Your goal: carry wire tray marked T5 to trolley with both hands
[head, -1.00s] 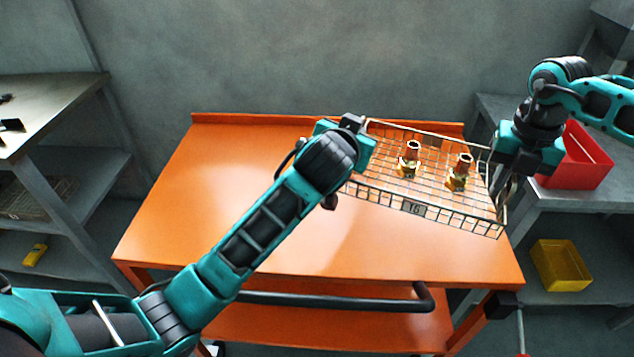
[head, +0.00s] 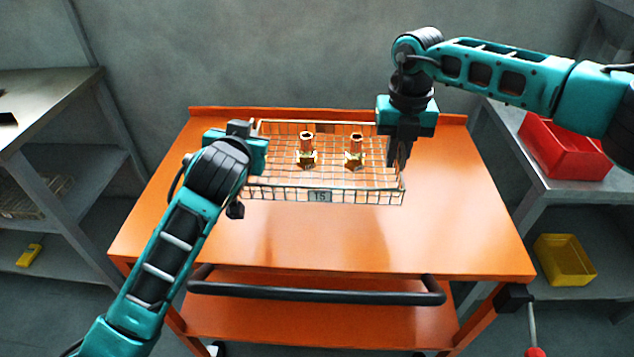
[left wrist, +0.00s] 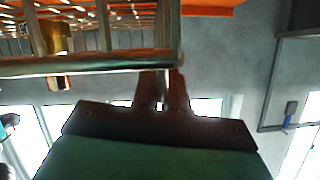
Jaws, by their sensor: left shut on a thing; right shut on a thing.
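The wire tray marked T5 (head: 360,196) is over the middle of the orange trolley's top (head: 440,235) in the head view, roughly level. I cannot tell whether it touches the top. Two brass and copper fittings (head: 306,150) (head: 355,152) stand in it. My right gripper (head: 398,158) is shut on the tray's right end. My left gripper is at the tray's left end, its fingers mostly hidden by my own wrist in the head view. In the left wrist view its fingers (left wrist: 162,92) are shut on the tray's rim (left wrist: 90,66).
A red bin (head: 562,150) stands on the grey bench at right, with a yellow bin (head: 565,260) on the shelf below. A grey shelf unit (head: 55,85) stands at left. The trolley's black handle (head: 315,292) runs along its front. The top around the tray is bare.

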